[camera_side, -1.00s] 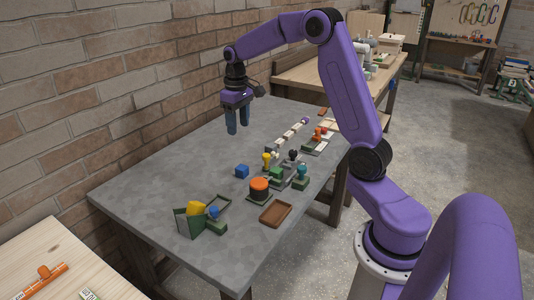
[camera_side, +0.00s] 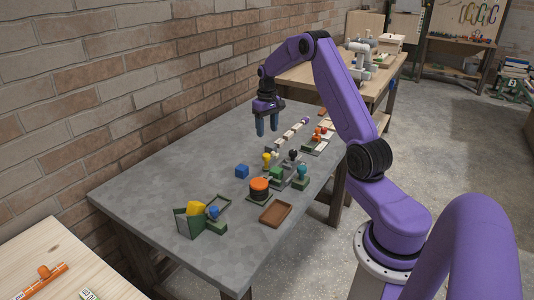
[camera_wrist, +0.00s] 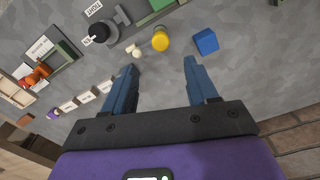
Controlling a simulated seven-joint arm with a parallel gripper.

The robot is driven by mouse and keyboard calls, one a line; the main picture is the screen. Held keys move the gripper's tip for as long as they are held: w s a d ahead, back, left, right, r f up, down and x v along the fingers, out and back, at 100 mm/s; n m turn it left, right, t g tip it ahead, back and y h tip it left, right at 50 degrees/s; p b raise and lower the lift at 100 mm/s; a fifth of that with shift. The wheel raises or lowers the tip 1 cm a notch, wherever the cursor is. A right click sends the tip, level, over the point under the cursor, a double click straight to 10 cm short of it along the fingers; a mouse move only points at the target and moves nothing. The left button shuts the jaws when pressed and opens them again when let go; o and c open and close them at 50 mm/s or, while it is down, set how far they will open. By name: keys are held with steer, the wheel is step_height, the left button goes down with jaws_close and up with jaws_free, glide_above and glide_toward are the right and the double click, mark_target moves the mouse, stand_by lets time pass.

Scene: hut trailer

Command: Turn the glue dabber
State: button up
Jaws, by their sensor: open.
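I cannot tell for certain which piece is the glue dabber. The knobbed pieces on the grey table include a yellow one (camera_side: 266,158), a teal one (camera_side: 302,171), a blue one (camera_side: 214,212) and an orange one (camera_side: 318,132). The yellow one (camera_wrist: 160,40) lies just beyond my open fingers in the wrist view. The orange one (camera_wrist: 36,75) is at far left there. My gripper (camera_side: 267,130) is open and empty above the table's back part. In the wrist view, bare table shows between my fingertips (camera_wrist: 162,64).
A blue cube (camera_side: 242,171) sits beside the yellow piece. A round orange-topped piece (camera_side: 259,188) and a brown tray (camera_side: 276,212) are nearer the front. A row of pale blocks (camera_side: 288,137) runs along the back right. The table's left side is largely clear; a brick wall bounds it.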

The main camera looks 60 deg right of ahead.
mark_target(267, 155)
step_height(267, 155, down, 11)
steer(key=shift+r, duration=0.1)
stand_by(0.3)
jaws_close()
